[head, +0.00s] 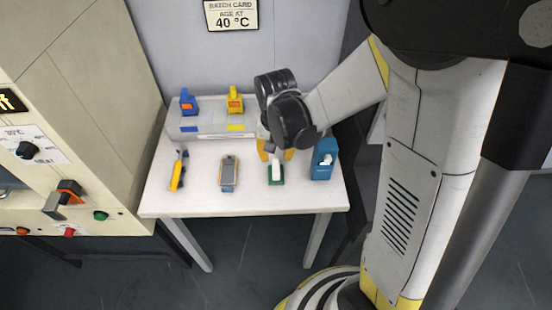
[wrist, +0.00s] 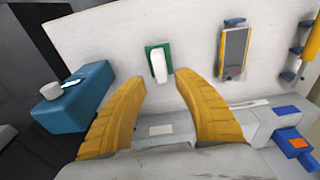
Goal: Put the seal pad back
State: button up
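A white, rounded piece on a green rectangular base lies on the table; I take this as the seal pad (head: 276,170), though I cannot be sure. It also shows in the wrist view (wrist: 159,66), just beyond my fingertips. My gripper (wrist: 160,79) is open, its two yellow fingers apart on either side below the pad, with nothing between them. In the head view my gripper (head: 275,156) hangs just behind the pad, partly hidden by my wrist. I cannot tell its exact height above the table.
A teal box (head: 323,160) stands close on the right. A grey handheld device with an orange edge (head: 228,171) and a yellow tool (head: 177,172) lie to the left. Blue (head: 188,102) and yellow (head: 235,100) items stand on the raised rear shelf. The table's front strip is clear.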

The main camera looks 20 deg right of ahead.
notch_tip(320, 180, up, 5)
jog(key=p, duration=0.1)
notch_tip(320, 180, up, 8)
jog(key=n+t, duration=0.1)
jog(key=t, duration=0.1)
send_over(276, 171)
jog(key=s, duration=0.4)
jog(key=s+r+n+t, duration=0.2)
jog(key=s+r+t, duration=0.2)
jog(key=s, duration=0.3)
jog(key=shift+d+r+n+y, duration=0.3)
jog(key=shift+r, duration=0.35)
